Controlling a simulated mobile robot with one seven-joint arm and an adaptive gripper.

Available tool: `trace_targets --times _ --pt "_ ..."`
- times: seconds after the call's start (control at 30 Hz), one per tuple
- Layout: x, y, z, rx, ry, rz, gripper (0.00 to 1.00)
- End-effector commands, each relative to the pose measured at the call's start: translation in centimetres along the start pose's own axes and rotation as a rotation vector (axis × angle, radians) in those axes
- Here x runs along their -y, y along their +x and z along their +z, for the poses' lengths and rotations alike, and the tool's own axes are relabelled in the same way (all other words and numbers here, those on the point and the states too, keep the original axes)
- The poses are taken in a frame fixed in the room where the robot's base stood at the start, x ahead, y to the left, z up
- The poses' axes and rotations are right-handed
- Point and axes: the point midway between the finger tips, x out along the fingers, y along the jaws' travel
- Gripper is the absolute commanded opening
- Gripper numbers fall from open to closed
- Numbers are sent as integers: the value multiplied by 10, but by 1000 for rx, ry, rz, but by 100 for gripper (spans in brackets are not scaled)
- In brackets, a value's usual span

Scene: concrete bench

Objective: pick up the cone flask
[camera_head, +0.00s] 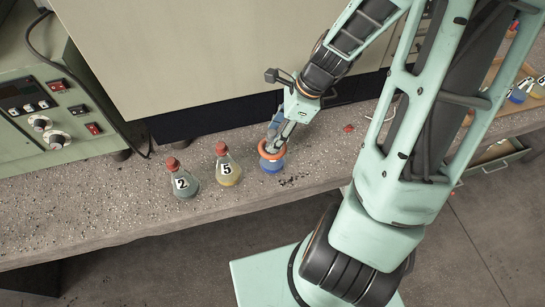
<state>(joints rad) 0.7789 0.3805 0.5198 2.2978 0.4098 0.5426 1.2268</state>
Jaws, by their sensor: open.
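A cone-shaped flask with grey-green contents (184,184), a red stopper and a label "2" stands upright on the bench. To its right stands a similar flask with yellowish contents (228,174), a red stopper and a label "5". Further right is a glass vessel with blue contents (271,167) and an orange ring (270,149) at its top. My gripper (273,145) points down at this vessel, its fingers at the orange ring and open. The gripper hides the vessel's top, and I cannot tell whether the fingers touch it.
The speckled concrete bench (110,205) is clear left of the flasks. A green instrument box (50,110) and a large beige cabinet (200,50) stand behind. A small red object (348,128) lies right of my gripper. More blue bottles (517,95) are at far right.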

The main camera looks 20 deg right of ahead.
Motion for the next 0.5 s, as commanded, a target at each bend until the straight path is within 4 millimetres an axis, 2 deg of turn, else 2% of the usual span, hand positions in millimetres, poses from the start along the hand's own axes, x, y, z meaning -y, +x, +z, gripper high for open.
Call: trace_targets --times 0.1,0.2,0.43,0.5 --pt "-1 16 0 2 -1 3 45" --pt "0 22 0 1 0 1 45" --pt "0 23 0 0 0 0 45" --pt "0 22 0 0 0 0 40"
